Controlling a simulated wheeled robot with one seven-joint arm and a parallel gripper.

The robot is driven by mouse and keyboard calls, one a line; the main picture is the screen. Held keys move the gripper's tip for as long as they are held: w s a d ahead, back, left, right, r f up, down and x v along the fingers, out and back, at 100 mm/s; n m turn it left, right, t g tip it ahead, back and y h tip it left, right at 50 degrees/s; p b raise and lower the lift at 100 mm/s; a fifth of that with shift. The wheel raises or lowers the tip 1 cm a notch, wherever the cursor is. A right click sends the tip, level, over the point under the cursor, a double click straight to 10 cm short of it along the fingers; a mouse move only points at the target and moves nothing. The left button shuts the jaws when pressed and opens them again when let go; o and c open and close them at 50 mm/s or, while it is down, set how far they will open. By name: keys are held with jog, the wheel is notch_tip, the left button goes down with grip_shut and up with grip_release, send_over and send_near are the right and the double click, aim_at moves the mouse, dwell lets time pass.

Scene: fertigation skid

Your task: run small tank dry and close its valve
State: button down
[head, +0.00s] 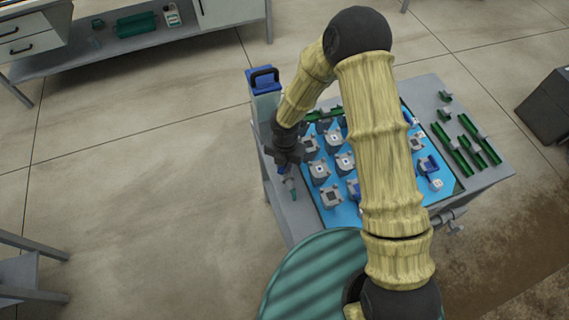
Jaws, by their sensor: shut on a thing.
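The small tank (266,104) is a pale, see-through container with a blue top and dark handle at the left back corner of the skid table. My gripper (285,162) is at the table's left edge, in front of the tank, pointing down. It is shut on a small blue part, which looks like the valve handle (282,170) and is mostly hidden by the fingers. A pale green outlet piece (290,185) shows just below it. The liquid level in the tank cannot be made out.
A blue panel (333,216) with several grey blocks covers the middle of the skid table (291,213), partly hidden by my arm. Green channel pieces (467,148) lie at the right. A bench (140,42) stands at the back left. The floor left of the table is clear.

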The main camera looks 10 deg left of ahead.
jog(key=m+b, duration=0.1)
jog(key=m, duration=0.4)
jog(key=shift+w+f+m, duration=0.1)
jog(key=shift+m, duration=0.3)
jog(key=m+b, duration=0.1)
jog(key=m, duration=0.4)
jog(key=shift+m+b, duration=0.3)
jog(key=c, duration=1.2)
grip_release()
jog(key=shift+r, duration=0.2)
notch_tip(320, 180, up, 10)
jog(key=p, duration=0.8)
jog(key=shift+f, duration=0.1)
